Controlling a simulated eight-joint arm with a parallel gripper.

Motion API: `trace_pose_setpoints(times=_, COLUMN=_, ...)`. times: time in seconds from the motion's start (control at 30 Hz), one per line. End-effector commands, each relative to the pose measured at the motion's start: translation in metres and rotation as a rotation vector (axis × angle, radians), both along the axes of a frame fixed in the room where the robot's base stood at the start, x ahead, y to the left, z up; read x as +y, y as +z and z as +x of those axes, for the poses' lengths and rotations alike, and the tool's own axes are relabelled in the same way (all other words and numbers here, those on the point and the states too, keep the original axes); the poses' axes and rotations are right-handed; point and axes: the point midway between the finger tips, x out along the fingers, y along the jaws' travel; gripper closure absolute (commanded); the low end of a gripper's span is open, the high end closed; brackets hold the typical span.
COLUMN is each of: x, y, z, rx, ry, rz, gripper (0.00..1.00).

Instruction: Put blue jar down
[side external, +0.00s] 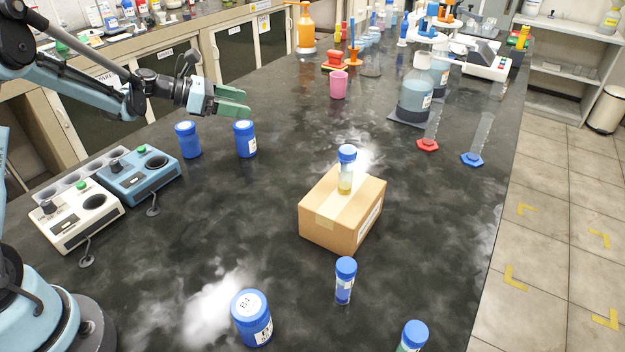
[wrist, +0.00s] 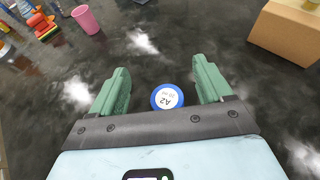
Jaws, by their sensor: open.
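A blue jar (side external: 245,139) stands upright on the dark bench, just below my gripper (side external: 234,103) in the side view. In the wrist view a blue jar (wrist: 166,97) with a white round lid label reading A2 shows between the two green fingers, its lower side hidden by the gripper body. My gripper is open and empty, and it appears to be above this jar. A second blue jar (side external: 188,140) stands to its left. A third blue jar (side external: 252,318) stands at the front of the bench.
A cardboard box (side external: 340,218) with a blue-capped vial (side external: 347,168) on it stands to the right. Two instruments (side external: 138,177) are at the left. A pink cup (side external: 339,85) stands behind. Bench between jars and box is clear.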

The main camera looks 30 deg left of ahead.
Motion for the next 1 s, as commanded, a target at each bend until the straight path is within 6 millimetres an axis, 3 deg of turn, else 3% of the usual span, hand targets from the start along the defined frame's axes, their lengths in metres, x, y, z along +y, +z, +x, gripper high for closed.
trace_pose_setpoints(times=0.17, x=-0.005, y=0.012, z=-0.002, rx=-0.007, ry=-0.014, rz=0.031, gripper=0.21)
trace_pose_setpoints(times=0.37, x=-0.038, y=0.029, z=-0.022, rx=-0.077, ry=-0.141, rz=0.303, gripper=0.21)
trace_pose_setpoints(times=0.7, x=-0.098, y=0.050, z=-0.100, rx=-0.294, ry=-0.573, rz=0.990, gripper=0.21)
trace_pose_setpoints(times=1.0, x=-0.120, y=0.046, z=-0.181, rx=-0.521, ry=-1.062, rz=1.552, gripper=0.21)
